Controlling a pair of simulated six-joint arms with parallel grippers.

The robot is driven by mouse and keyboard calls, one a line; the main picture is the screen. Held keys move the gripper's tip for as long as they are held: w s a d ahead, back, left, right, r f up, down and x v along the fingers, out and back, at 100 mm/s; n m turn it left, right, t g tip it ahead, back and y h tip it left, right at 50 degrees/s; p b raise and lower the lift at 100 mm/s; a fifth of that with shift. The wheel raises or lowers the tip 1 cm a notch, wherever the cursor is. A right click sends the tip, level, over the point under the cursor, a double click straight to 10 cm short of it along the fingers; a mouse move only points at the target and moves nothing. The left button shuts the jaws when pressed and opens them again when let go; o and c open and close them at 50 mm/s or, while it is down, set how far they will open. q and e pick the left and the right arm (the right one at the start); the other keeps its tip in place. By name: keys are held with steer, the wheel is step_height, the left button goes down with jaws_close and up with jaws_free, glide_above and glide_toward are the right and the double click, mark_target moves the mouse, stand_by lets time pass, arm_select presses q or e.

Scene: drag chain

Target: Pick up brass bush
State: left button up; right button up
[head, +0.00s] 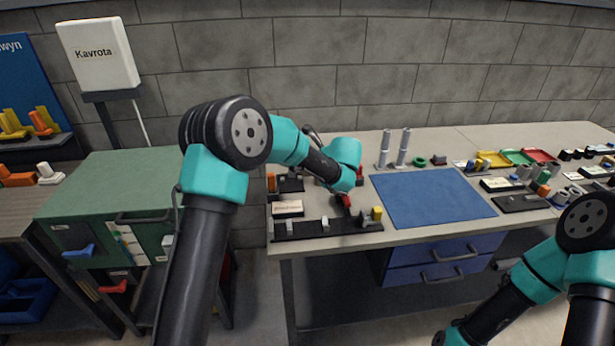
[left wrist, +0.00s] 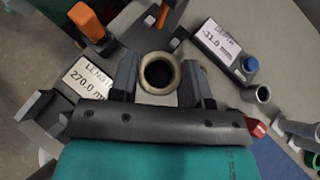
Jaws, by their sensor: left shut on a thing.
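The brass bush (left wrist: 158,73) is a short tan ring with a dark bore, seen nearly end-on in the left wrist view. My left gripper (left wrist: 160,80) has one finger on each side of it and is shut on it. In the head view my left gripper (head: 345,199) is low over the left part of the bench, left of the blue mat; the bush cannot be made out there. My right arm is at the lower right; its gripper is out of view.
A black rail with small parts (head: 328,226) lies along the bench's front edge. The blue mat (head: 430,198) is bare. Grey posts (head: 403,147) stand behind it, and trays (head: 507,156) and parts crowd the right. Label blocks (left wrist: 222,50) flank the left gripper.

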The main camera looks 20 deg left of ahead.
arm_select(q)
steer(key=shift+r, duration=2.75)
